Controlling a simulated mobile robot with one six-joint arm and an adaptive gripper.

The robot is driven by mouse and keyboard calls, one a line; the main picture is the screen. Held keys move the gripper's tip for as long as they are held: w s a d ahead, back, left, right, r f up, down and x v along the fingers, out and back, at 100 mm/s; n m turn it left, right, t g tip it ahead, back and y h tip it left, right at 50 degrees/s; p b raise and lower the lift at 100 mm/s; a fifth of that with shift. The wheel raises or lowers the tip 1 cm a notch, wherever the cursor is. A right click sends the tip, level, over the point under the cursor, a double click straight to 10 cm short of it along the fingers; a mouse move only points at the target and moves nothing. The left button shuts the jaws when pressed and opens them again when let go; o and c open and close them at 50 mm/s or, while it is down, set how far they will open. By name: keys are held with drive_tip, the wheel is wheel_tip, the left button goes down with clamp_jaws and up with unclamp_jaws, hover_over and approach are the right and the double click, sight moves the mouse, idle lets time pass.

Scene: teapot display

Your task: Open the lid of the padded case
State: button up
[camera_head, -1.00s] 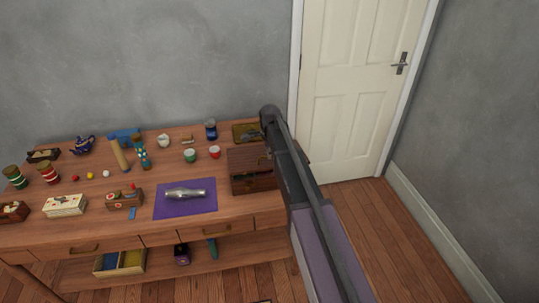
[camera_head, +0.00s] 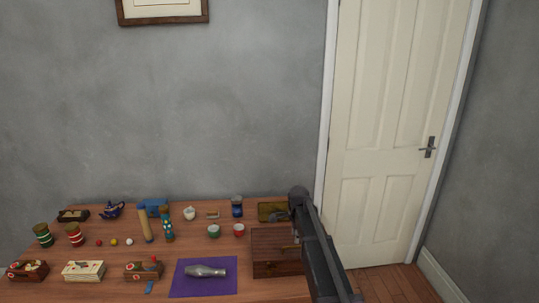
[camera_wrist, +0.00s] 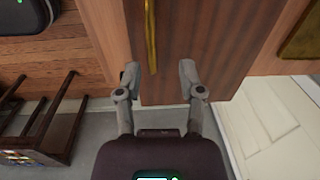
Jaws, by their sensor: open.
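My gripper (camera_wrist: 158,78) is open in the wrist view, its two fingers apart and nothing held between them. A striped brown wooden panel with a long brass strip (camera_wrist: 151,35) lies beyond the fingertips; I cannot tell whether they touch it. A dark rounded object with a pale rim (camera_wrist: 40,14), cut off at the upper left, may be the padded case; I cannot be sure, and its lid cannot be made out. In the head view my arm covers the right side of a wooden box (camera_head: 276,268), and my fingertips cannot be made out.
The wooden table (camera_head: 110,290) carries teapots, cups, jars and small boxes. A silver flask (camera_head: 206,271) lies on a purple cloth (camera_head: 228,287) left of the box. An olive tray (camera_head: 268,213) is behind the box. A white door (camera_head: 380,160) stands at the right.

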drive_tip(key=s+d+n, duration=0.2)
drive_tip(key=s+n, duration=0.6)
drive_tip(key=s, duration=0.6)
drive_tip(key=s+d+n, duration=0.3)
drive_tip(key=s+n, duration=0.5)
drive_tip(key=s, duration=0.7)
drive_tip(key=shift+s+n+g, duration=0.25)
drive_tip(key=shift+n+g, duration=0.05)
drive_tip(key=shift+a, duration=0.1)
wheel_tip(320, 180, up, 10)
drive_tip(key=n+t+p, duration=0.2)
drive_tip(key=n+p, duration=0.7)
drive_tip(key=n, duration=1)
hover_over(294, 247)
drive_tip(key=s, duration=0.3)
drive_tip(key=shift+w+f, duration=0.15)
drive_tip(key=shift+f, duration=0.2)
drive_tip(key=w+f+b, duration=0.1)
drive_tip(key=f+b, duration=0.7)
drive_tip(key=w+f+b, duration=0.1)
drive_tip(key=f+b, duration=0.4)
drive_tip(key=shift+w, duration=0.35)
